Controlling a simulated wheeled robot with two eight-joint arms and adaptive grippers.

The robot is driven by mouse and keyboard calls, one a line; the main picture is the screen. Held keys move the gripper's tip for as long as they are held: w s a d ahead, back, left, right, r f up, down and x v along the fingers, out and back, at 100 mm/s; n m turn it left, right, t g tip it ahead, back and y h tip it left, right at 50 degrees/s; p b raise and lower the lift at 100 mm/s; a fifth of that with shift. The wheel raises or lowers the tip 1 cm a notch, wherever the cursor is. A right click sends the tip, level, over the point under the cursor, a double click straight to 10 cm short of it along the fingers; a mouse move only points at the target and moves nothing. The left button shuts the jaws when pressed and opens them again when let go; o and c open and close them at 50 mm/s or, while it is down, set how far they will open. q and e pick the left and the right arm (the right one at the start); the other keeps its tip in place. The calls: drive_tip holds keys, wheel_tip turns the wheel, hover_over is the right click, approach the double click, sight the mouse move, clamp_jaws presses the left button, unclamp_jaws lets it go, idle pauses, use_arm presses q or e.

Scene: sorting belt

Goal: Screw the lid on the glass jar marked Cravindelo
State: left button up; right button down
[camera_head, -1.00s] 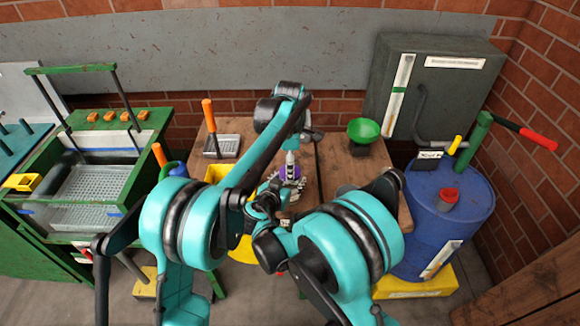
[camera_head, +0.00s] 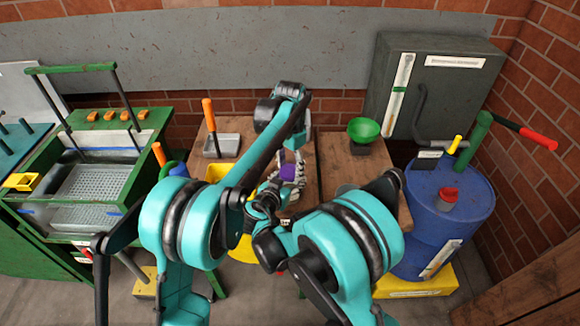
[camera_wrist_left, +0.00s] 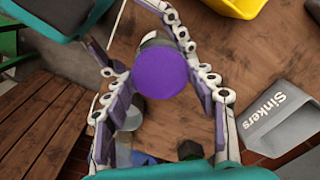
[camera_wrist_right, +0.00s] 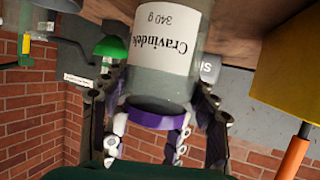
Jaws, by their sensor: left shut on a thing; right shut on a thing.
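The glass jar (camera_wrist_right: 151,50) bears a white label reading "Cravindel…" and "340 g", upside down in the right wrist view. The purple lid (camera_wrist_right: 157,118) sits at the jar's mouth; whether its thread is tight cannot be told. In the left wrist view the lid (camera_wrist_left: 161,74) shows face-on, with the jar mostly hidden beneath it. My left gripper (camera_wrist_left: 163,82) is shut on the lid, with fingers on both sides. My right gripper (camera_wrist_right: 160,98) is shut on the jar, with fingers beside it near the lid. The lid (camera_head: 288,172) also shows between my arms in the head view.
A grey bin marked "Sinkers" (camera_wrist_left: 272,126) and a yellow bin (camera_wrist_left: 238,6) are near the grippers. A blue barrel (camera_head: 437,222) is at the right, a green machine (camera_head: 92,125) at the left.

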use_arm(q)
drive_tip(key=m, duration=0.4)
drive_tip(key=shift+m, duration=0.4)
drive_tip(key=m, duration=0.5)
drive_tip(key=shift+m, duration=0.4)
drive_tip(key=o, duration=0.8)
wheel_tip(320, 180, up, 12)
